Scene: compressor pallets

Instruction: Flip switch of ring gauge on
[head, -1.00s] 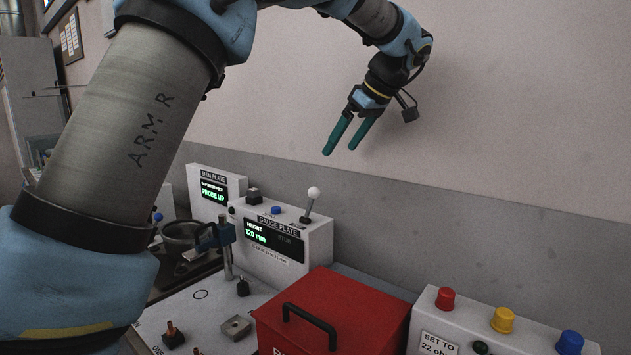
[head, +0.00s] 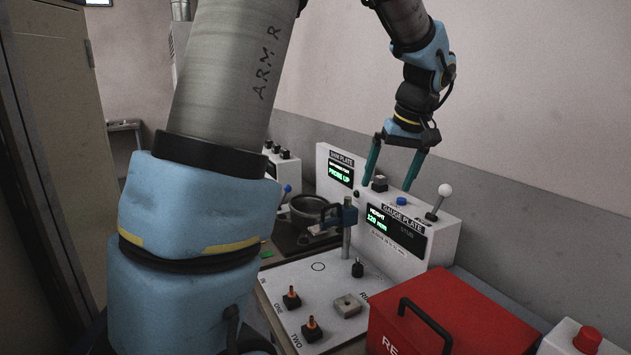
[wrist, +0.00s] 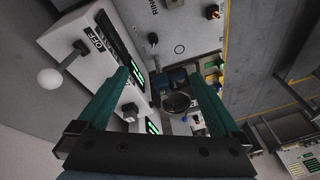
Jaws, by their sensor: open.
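No part is fully readable as "ring gauge". The white panel (head: 300,275) has a black-knobbed switch (head: 357,268) by a partly hidden label starting "RI"; the knob also shows in the wrist view (wrist: 153,38). The GAUGE PLATE box (head: 440,240) stands behind the panel, its display reading 120 mm. A white-ball lever (head: 444,190) rises from its top and shows beside an OFF label in the wrist view (wrist: 50,79). My gripper (head: 388,186) is open and empty, pointing down over the box top, left of the lever. A black knob (head: 379,183) appears between the fingertips.
Toggles ONE (head: 291,298) and TWO (head: 311,328) stand on the panel. A blue clamp on a post (head: 346,215) rises behind them. A red case (head: 440,325) is at front right. The SHIM PLATE box (head: 335,170) is at back left; the wall is close behind.

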